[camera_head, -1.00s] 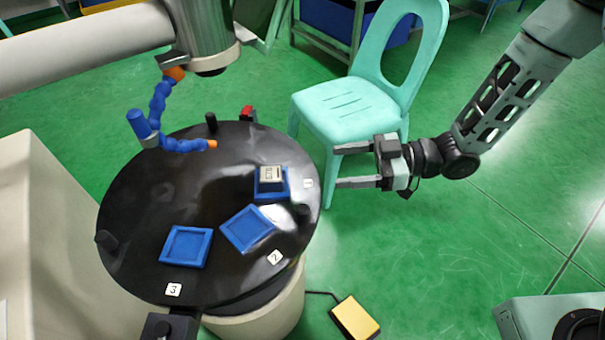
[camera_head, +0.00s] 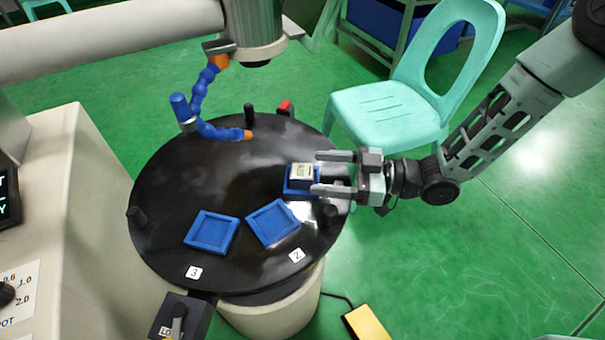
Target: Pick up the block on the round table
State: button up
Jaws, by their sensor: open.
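The block (camera_head: 301,171) is a small grey-white piece with dark markings on top. It sits in a blue square tray (camera_head: 290,189) at the right side of the black round table (camera_head: 165,215). My gripper (camera_head: 316,172) reaches in from the right with its jaws apart. Its two fingers overlap the right part of the block's tray in this view, one finger toward the back and one toward the front. I cannot tell whether the block is between the fingers or how high they are above the table.
Two empty blue trays (camera_head: 212,231) and (camera_head: 273,223) lie near labels 3 and 2. A blue jointed hose (camera_head: 203,95) with an orange tip hangs over the table. Black posts stand at its rim. A turquoise chair (camera_head: 380,115) is behind my gripper; a yellow pedal (camera_head: 366,324) lies on the floor.

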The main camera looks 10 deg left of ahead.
aim_at(307, 171)
jog(key=a, duration=0.5)
jog(key=shift+s+a+f, duration=0.1)
jog(key=shift+f, duration=0.1)
grip_shut()
jog(key=shift+r, duration=0.1)
